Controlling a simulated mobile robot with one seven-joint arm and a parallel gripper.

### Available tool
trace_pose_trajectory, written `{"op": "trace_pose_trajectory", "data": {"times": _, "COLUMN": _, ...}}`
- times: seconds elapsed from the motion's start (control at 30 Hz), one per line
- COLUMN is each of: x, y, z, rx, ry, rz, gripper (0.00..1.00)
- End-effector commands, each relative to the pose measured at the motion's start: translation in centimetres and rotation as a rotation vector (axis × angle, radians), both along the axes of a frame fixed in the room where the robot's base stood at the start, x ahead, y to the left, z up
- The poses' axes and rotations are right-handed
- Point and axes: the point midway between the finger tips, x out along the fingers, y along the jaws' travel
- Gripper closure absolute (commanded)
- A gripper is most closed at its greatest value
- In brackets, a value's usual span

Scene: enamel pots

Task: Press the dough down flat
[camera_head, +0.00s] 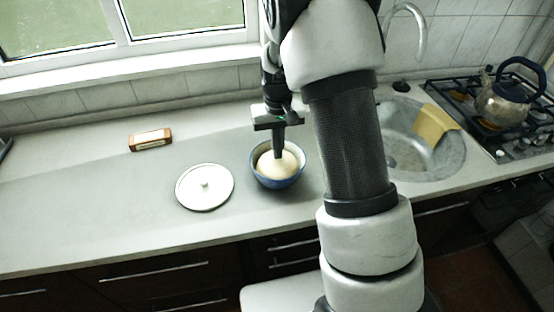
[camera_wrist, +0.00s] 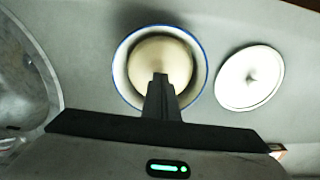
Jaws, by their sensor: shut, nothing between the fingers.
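The pale, domed dough (camera_head: 285,166) sits in a blue enamel bowl (camera_head: 276,184) on the counter. In the wrist view the dough (camera_wrist: 150,62) fills much of the bowl's inside, and the bowl's blue rim (camera_wrist: 203,60) shows around it. My gripper (camera_head: 278,155) points down over the bowl with its fingers shut and nothing between them. In the wrist view the fingertips (camera_wrist: 160,77) overlap the near side of the dough. I cannot tell whether they touch it.
A white lid (camera_head: 205,190) with a knob lies left of the bowl. A brown block (camera_head: 150,139) lies behind it. The sink (camera_head: 405,150) with a yellow cloth (camera_head: 433,123) is on the right, then a kettle (camera_head: 507,101) on the hob. The left counter is mostly clear.

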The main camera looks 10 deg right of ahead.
Motion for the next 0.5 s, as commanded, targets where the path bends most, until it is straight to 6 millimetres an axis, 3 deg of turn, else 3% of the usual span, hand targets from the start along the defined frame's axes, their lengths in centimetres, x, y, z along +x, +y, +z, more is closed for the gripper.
{"op": "trace_pose_trajectory", "data": {"times": 0.5, "x": -0.02, "y": -0.01, "z": -1.05, "rx": 0.0, "ry": 0.001, "rz": 0.0, "gripper": 1.0}}
